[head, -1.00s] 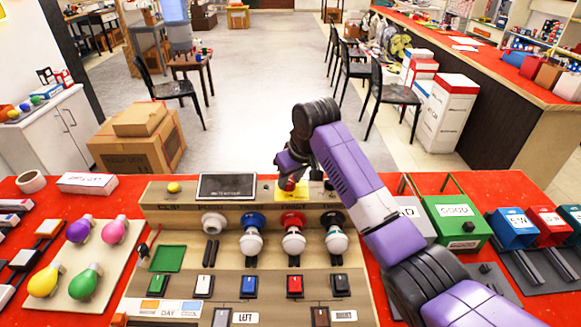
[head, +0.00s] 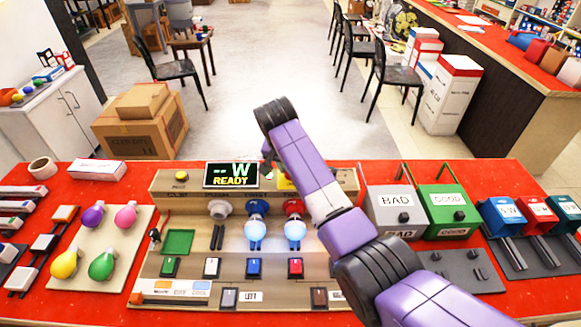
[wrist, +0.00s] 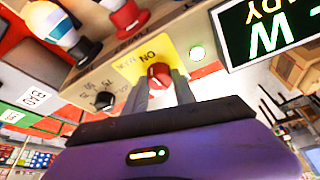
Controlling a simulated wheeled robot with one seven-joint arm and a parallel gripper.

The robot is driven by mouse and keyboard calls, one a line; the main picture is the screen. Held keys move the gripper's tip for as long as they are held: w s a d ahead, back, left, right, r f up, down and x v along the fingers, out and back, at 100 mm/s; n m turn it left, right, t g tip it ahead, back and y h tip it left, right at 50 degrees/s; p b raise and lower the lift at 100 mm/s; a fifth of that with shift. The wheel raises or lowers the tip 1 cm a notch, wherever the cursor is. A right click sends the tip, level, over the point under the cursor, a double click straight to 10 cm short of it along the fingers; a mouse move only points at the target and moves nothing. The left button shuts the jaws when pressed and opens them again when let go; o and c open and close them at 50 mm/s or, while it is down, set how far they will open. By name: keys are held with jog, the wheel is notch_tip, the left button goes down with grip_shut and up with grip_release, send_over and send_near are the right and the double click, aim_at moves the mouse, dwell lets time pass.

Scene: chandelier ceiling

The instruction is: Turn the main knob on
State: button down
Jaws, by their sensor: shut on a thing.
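The main knob (wrist: 158,74) is a red round knob on a yellow plate (wrist: 128,68) marked ON in the wrist view. My gripper (wrist: 160,84) is shut on the knob, with one grey finger on each side. In the head view my purple arm crosses the panel and hides the knob; a bit of the yellow plate (head: 284,184) shows. The display (head: 231,175) is lit and reads "--W READY". A small green lamp (wrist: 197,53) glows between the knob and the display in the wrist view.
Two bulbs (head: 256,235) on the panel glow bluish white. A black knob (wrist: 104,100) sits near the main knob. BAD (head: 396,203) and GOOD (head: 450,200) boxes stand to the right. Coloured bulbs lie on a board (head: 128,240) at the left.

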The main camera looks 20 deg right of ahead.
jog(key=shift+m, duration=0.7)
jog(key=c, duration=1)
grip_release()
jog(key=shift+r, duration=0.1)
jog(key=b+v, duration=0.1)
jog(key=v, duration=0.6)
jog(key=shift+a+r, duration=0.3)
